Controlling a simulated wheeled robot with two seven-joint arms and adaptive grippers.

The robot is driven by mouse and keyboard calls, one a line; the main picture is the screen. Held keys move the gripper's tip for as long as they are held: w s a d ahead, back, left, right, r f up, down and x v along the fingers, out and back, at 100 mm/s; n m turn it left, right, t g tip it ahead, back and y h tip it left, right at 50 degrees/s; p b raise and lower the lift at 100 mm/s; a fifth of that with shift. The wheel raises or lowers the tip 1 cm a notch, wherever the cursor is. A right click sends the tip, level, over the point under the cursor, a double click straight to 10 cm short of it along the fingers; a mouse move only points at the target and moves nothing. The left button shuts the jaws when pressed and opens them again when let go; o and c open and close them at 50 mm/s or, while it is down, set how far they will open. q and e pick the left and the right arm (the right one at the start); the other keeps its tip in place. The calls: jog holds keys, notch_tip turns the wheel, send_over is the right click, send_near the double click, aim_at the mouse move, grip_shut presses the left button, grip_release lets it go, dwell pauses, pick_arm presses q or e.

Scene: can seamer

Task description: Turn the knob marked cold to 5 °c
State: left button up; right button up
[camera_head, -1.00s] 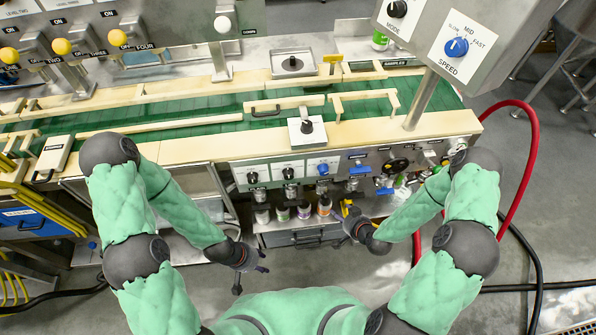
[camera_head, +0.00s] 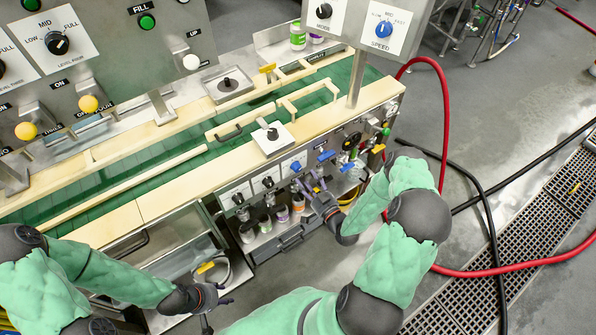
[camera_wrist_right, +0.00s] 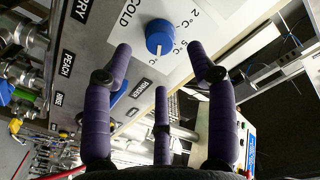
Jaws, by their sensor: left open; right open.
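The blue knob marked COLD (camera_wrist_right: 160,37) is on a white label on the front panel, with °C marks around it. Its white pointer line points down in the right wrist view, toward the lower °C marks; I cannot tell which mark it meets. In the head view the blue knob (camera_head: 296,166) is the rightmost of the row of panel knobs. My right gripper (camera_head: 316,185) is open in front of the panel. In the right wrist view its purple fingers (camera_wrist_right: 165,70) are spread toward the knob, apart from it. My left gripper (camera_head: 212,302) is open and empty, low at the left.
Two black knobs (camera_head: 267,181) sit left of the blue one, above several bottles (camera_head: 265,220). The conveyor table edge (camera_head: 180,205) overhangs the panel. A red hose (camera_head: 445,130) curves on the right.

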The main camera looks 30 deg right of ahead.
aim_at(299, 170)
jog(key=shift+w+a, duration=0.15)
jog(key=shift+w, duration=2.85)
jog(key=c, duration=1.2)
